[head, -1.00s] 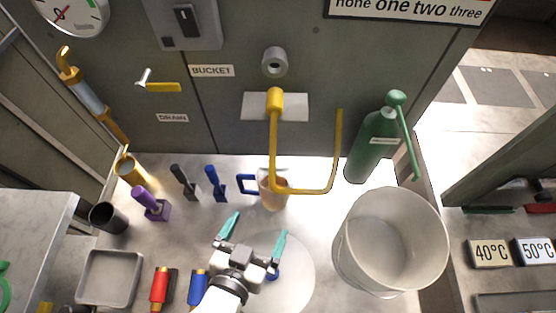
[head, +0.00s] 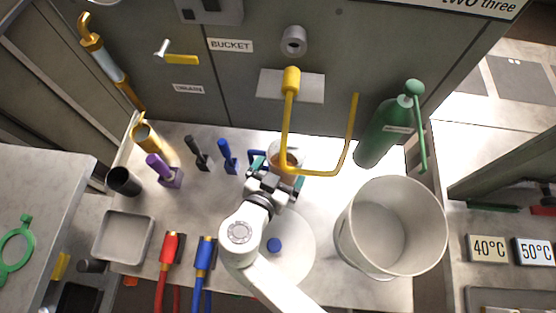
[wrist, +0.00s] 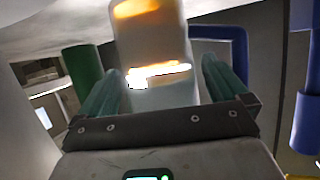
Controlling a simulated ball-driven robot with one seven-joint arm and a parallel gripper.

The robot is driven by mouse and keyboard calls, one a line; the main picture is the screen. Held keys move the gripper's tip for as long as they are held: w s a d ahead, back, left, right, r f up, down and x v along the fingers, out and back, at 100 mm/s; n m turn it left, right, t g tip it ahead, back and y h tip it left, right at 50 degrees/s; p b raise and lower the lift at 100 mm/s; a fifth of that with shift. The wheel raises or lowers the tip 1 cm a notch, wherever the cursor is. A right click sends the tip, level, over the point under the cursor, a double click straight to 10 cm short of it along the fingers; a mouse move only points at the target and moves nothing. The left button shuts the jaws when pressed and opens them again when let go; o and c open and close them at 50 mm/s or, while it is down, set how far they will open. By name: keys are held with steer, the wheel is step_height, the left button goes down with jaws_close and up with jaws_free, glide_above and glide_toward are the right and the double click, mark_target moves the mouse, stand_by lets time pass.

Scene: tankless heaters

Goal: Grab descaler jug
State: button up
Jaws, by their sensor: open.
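In the wrist view the jug (wrist: 155,60) fills the space between the teal fingers of my gripper (wrist: 160,76), with one finger on each side. The jaws are open. I cannot tell whether either finger touches the jug. The handle (wrist: 238,50) shows to the right, behind the right finger.
A green cylinder (head: 385,132) and a white bucket (head: 375,260) stand to the right. Blue (head: 228,158), black (head: 200,153) and purple (head: 160,168) handled items stand to the left. A round white disc (head: 295,250) lies in front.

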steer(key=shift+w+d+f, duration=0.1)
steer(key=shift+w+f, duration=0.05)
steer(key=shift+w, duration=0.2)
steer(key=c, duration=1.2)
